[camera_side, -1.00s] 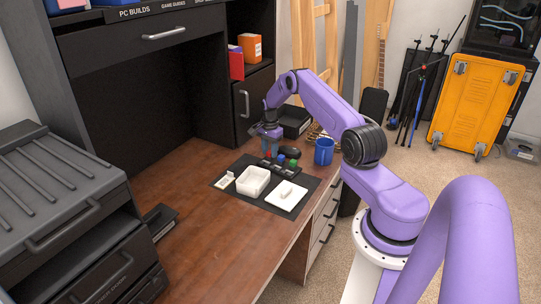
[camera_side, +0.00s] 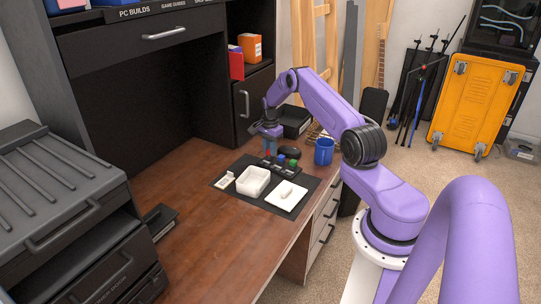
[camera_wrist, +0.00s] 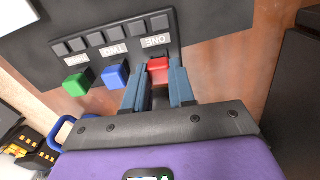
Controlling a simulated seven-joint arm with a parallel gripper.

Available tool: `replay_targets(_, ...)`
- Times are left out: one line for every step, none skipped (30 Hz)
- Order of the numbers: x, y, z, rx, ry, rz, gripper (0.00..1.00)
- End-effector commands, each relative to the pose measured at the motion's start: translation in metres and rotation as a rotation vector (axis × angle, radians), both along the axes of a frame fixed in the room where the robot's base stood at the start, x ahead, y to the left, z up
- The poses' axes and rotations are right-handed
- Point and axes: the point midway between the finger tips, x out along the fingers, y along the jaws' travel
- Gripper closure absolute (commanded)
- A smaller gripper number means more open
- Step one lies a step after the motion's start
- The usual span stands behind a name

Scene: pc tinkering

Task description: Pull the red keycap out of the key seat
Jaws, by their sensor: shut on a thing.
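The red keycap (camera_wrist: 158,68) shows in the wrist view between the tips of my gripper (camera_wrist: 158,84), under the label ONE. My gripper is shut on it. In the side view my gripper (camera_side: 267,150) points down at the far end of the key seat strip (camera_side: 277,166), and the red keycap is a small red spot between the fingers. The black key seat strip also shows in the wrist view (camera_wrist: 112,38). Whether the keycap is still seated or lifted clear is hard to tell.
A blue keycap (camera_wrist: 115,76) and a green keycap (camera_wrist: 76,85) stand beside the red one. A white box (camera_side: 253,181) and a white plate (camera_side: 287,195) sit on the black mat (camera_side: 228,186). A blue mug (camera_side: 323,151) stands to the right.

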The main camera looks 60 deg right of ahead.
Motion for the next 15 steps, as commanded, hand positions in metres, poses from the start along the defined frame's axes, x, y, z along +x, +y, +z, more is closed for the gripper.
replay_targets(-0.0001, 0.0001, 0.0012, 0.0, 0.0, 0.0, 1.0)
replay_targets(-0.0001, 0.0001, 0.0019, 0.0, 0.0, 0.0, 1.0)
replay_targets(-0.0001, 0.0, 0.0028, 0.0, 0.0, 0.0, 1.0)
replay_targets(-0.0001, 0.0, 0.0035, 0.0, 0.0, 0.0, 1.0)
replay_targets(0.0, 0.0, 0.0041, 0.0, 0.0, 0.0, 1.0)
replay_targets(0.0, -0.0001, 0.0048, 0.0, 0.0, 0.0, 1.0)
replay_targets(0.0, -0.0001, 0.0052, 0.0, 0.0, 0.0, 1.0)
replay_targets(0.0, -0.0001, 0.0054, 0.0, 0.0, 0.0, 1.0)
replay_targets(0.0, 0.0, 0.0057, 0.0, 0.0, 0.0, 1.0)
replay_targets(0.0, 0.0, 0.0059, 0.0, 0.0, 0.0, 1.0)
replay_targets(0.0, -0.0001, 0.0063, 0.0, 0.0, 0.0, 1.0)
replay_targets(0.0001, -0.0001, 0.007, 0.0, 0.0, 0.0, 1.0)
replay_targets(0.0002, -0.0001, 0.0078, 0.0, 0.0, 0.0, 1.0)
replay_targets(0.0002, -0.0001, 0.0088, 0.0, 0.0, 0.0, 1.0)
replay_targets(0.0003, -0.0001, 0.0104, 0.0, -0.001, 0.0, 1.0)
